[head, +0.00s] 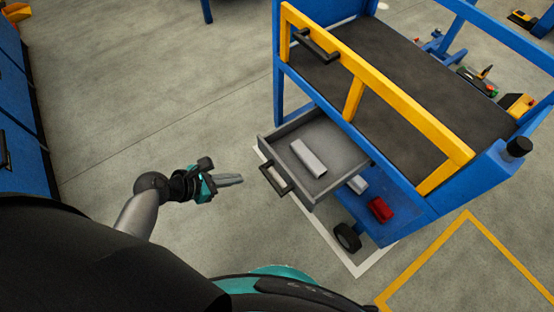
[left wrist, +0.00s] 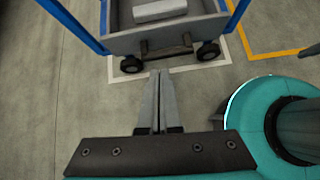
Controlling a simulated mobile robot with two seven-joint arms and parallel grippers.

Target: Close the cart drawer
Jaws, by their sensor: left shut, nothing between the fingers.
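The cart (head: 390,95) is blue with yellow rails and stands right of centre in the head view. Its grey drawer (head: 335,150) is pulled out toward me, with a light grey block (head: 308,158) lying inside. The drawer has a dark handle (head: 276,180) on its front, and this handle (left wrist: 168,51) also shows in the left wrist view. My left gripper (head: 240,180) is shut and empty, a short way left of the handle and apart from it. In the left wrist view its fingers (left wrist: 159,80) point toward the drawer front. My right gripper is not in view.
A lower shelf of the cart holds a red box (head: 380,209) and a light item (head: 357,184). A black caster wheel (head: 347,237) stands below. Blue cabinets (head: 20,130) line the left edge. The floor left of the cart is clear.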

